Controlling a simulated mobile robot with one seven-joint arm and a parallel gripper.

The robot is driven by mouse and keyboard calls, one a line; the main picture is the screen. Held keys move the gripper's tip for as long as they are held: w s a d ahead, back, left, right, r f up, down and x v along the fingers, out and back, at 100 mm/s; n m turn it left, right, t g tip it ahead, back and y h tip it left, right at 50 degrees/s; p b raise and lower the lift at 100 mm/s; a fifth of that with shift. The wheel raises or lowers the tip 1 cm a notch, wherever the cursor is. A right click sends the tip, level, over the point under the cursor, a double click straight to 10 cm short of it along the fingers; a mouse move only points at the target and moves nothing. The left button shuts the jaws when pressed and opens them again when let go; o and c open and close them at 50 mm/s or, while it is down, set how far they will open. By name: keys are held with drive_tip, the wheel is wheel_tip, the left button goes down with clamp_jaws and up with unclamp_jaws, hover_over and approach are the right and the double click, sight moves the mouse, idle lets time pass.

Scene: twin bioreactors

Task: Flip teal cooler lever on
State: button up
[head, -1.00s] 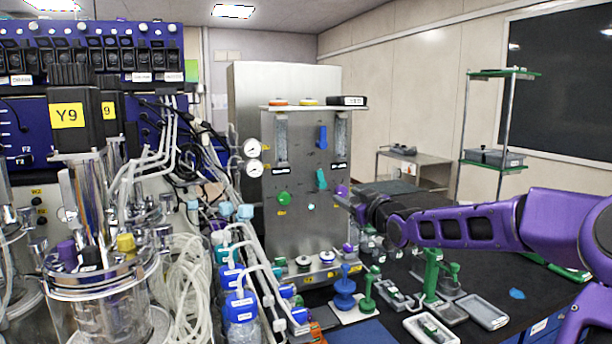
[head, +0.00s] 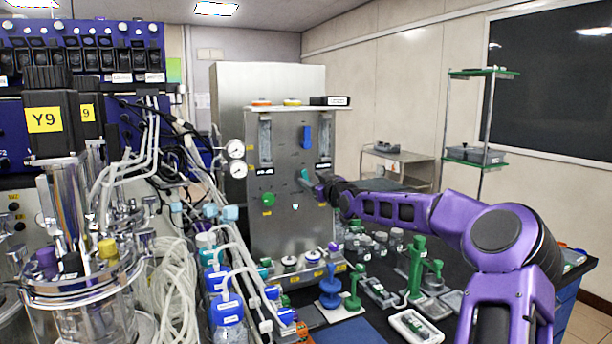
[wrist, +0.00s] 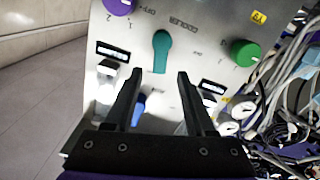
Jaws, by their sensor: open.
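The teal cooler lever (head: 304,176) is on the front of the steel panel, partly hidden by my gripper in the head view. In the wrist view the teal lever (wrist: 161,52) stands nearly upright in the picture, beside the printed word COOLER. My gripper (wrist: 159,75) is open, with its two dark fingers apart and the lever's lower end in the picture lying in line with the gap. I cannot tell whether the fingers touch it. In the head view my gripper (head: 316,187) is close at the lever's right.
A green knob (wrist: 245,53), a purple knob (wrist: 120,5) and a blue lever (wrist: 138,108) are on the same panel. Two gauges (head: 236,158) and hoses stand left of it. Bottles and green stands (head: 416,265) crowd the bench in front.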

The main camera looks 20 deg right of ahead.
sight(305, 175)
drive_tip(key=shift+w+p, duration=0.3)
drive_tip(key=shift+w, duration=2.1)
drive_tip(key=shift+c, duration=0.2)
clamp_jaws()
